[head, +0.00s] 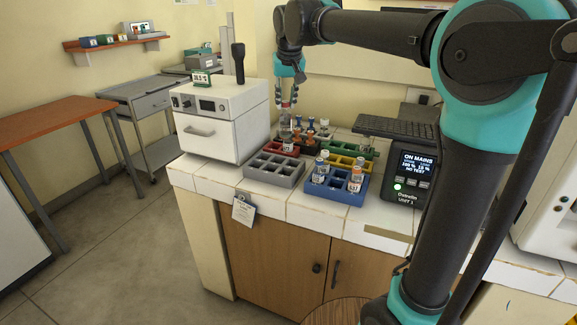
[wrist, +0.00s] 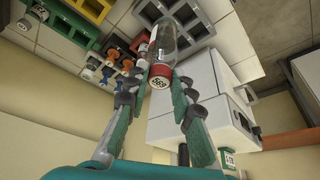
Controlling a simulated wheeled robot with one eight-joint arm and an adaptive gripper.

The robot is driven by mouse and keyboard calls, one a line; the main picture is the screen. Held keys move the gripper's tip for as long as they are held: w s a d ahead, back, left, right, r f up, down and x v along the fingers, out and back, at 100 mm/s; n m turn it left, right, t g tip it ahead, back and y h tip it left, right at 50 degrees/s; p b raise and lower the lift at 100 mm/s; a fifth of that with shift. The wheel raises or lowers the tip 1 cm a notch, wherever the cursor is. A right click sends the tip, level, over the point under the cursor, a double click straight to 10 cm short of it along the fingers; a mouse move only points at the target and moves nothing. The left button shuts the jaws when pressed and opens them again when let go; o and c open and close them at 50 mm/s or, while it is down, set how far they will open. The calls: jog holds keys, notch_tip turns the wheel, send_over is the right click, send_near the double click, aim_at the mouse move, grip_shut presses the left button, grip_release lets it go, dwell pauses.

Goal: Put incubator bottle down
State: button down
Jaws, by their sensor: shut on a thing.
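My gripper (wrist: 158,88) is shut on a clear glass bottle (wrist: 168,40) with a red band and a printed number on its end, seen in the wrist view. The bottle lies between the two fingers, with racks and the counter behind it. In the head view my gripper (head: 287,98) points down at the back of the counter, right of the white incubator (head: 210,142). The held bottle (head: 285,118) shows only small and partly hidden there. I cannot tell whether its lower end touches anything.
A grey rack (head: 258,173) with empty compartments stands at the counter front, beside a blue rack (head: 337,197) holding several bottles. Red (head: 290,152), yellow (head: 349,160) and green racks (head: 365,154) stand behind. A dark instrument (head: 412,178) is at right.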

aim_at(286, 119)
notch_tip(286, 119, down, 18)
dwell(0.5)
jog(key=c, duration=1.3)
grip_release()
jog(key=shift+r, duration=0.1)
jog(key=v, duration=1.2)
